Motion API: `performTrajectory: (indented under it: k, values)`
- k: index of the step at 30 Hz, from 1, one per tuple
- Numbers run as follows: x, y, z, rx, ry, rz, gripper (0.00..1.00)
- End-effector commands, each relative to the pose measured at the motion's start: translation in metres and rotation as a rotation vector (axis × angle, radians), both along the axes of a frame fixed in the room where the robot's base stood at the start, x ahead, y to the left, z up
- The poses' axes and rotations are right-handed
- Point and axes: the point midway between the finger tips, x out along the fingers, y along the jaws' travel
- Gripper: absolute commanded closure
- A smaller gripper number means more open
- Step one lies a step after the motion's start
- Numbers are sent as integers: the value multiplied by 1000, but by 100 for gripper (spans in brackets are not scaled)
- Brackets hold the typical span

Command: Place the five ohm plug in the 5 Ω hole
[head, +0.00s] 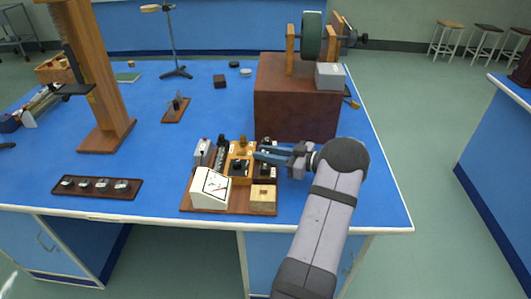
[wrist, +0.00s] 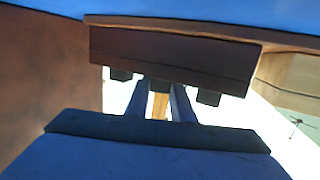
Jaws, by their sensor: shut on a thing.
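My gripper (head: 258,156) reaches in from the right over the wooden apparatus board (head: 232,208), at the level of the small blocks there. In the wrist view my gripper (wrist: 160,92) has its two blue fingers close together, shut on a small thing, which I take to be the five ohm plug. The fingers mostly hide it. An orange-tan strip shows between them, but I cannot tell whether it is the plug or a block behind. A dark wooden block with black knobs (wrist: 178,58) lies just beyond the fingers. No 5 Ω hole or marking is readable.
A white-faced meter (head: 210,188) and a light wooden block (head: 263,197) stand on the board's front. A large brown box (head: 295,112) rises close behind my gripper. A dark tray (head: 97,187) with several round pieces lies left. Blue bench is free between.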

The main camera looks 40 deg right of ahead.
Motion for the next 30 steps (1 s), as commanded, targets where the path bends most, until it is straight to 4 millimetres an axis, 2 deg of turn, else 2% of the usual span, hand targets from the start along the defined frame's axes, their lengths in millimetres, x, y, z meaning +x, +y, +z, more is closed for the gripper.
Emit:
performTrajectory:
  k: [1,2,3,15,17,23,30]
  values:
    - [0,0,-2,0,0,0,100]
    - [0,0,-2,0,0,0,74]
    - [0,0,-1,0,0,0,71]
    - [0,0,4,0,0,0,71]
    - [-5,-3,2,1,0,-1,71]
    - [-30,-14,6,-1,0,-4,71]
    - [-70,-31,12,-1,-1,-4,71]
